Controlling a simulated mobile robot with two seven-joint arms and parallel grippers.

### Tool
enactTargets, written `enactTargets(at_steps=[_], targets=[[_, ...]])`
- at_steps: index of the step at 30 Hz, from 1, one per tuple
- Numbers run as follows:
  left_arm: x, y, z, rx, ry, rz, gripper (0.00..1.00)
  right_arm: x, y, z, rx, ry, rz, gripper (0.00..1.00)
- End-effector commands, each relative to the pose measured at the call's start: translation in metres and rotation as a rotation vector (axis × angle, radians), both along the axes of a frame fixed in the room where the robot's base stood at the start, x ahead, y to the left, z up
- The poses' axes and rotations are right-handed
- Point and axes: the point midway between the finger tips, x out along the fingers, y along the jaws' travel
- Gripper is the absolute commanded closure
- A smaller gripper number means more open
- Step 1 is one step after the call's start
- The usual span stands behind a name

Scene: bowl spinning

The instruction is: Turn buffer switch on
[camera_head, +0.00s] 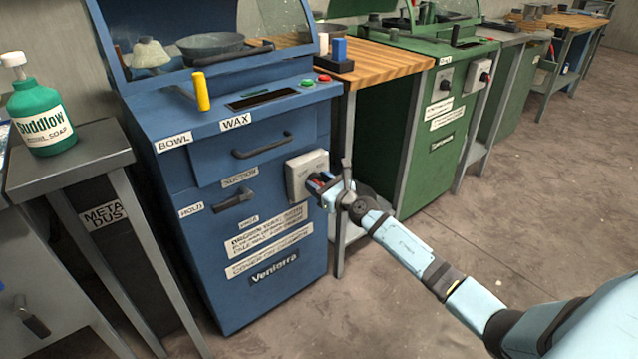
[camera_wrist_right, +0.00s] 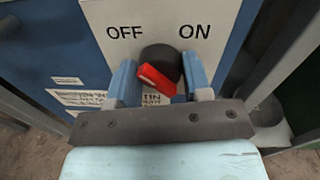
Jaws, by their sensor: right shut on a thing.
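The buffer switch is a pale box (camera_head: 300,176) on the right part of the blue cabinet's front. In the right wrist view its plate (camera_wrist_right: 102,14) reads OFF at left and ON at right. Below the words is a black round knob (camera_wrist_right: 160,56) with a red lever (camera_wrist_right: 156,79), slanting from upper left to lower right. My right gripper (camera_head: 319,187) is at the switch; in the wrist view its blue fingers (camera_wrist_right: 159,80) stand either side of the knob, shut on it. The gripper partly hides the switch in the head view. My left gripper is not in view.
A wooden-topped table (camera_head: 385,62) and green machine (camera_head: 425,165) stand to the right. A soap bottle (camera_head: 40,115) stands on the left table. Open floor lies front right.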

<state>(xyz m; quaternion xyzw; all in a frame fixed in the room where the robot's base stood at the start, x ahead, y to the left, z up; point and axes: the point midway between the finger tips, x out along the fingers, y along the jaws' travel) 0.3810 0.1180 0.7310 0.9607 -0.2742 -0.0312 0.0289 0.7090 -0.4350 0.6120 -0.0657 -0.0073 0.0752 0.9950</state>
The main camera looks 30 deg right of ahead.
Motion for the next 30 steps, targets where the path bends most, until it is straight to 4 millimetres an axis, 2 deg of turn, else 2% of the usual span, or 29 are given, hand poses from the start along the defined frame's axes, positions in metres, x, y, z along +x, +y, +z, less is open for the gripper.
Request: enactTargets(at_steps=[8,30], targets=[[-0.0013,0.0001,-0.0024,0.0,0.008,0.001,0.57,-0.0002,0.0002,-0.0009,0.199,0.017,0.001,0.78],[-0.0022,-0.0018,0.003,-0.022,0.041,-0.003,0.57,-0.0003,-0.0003,-0.0013,0.901,0.071,0.0,0.78]])
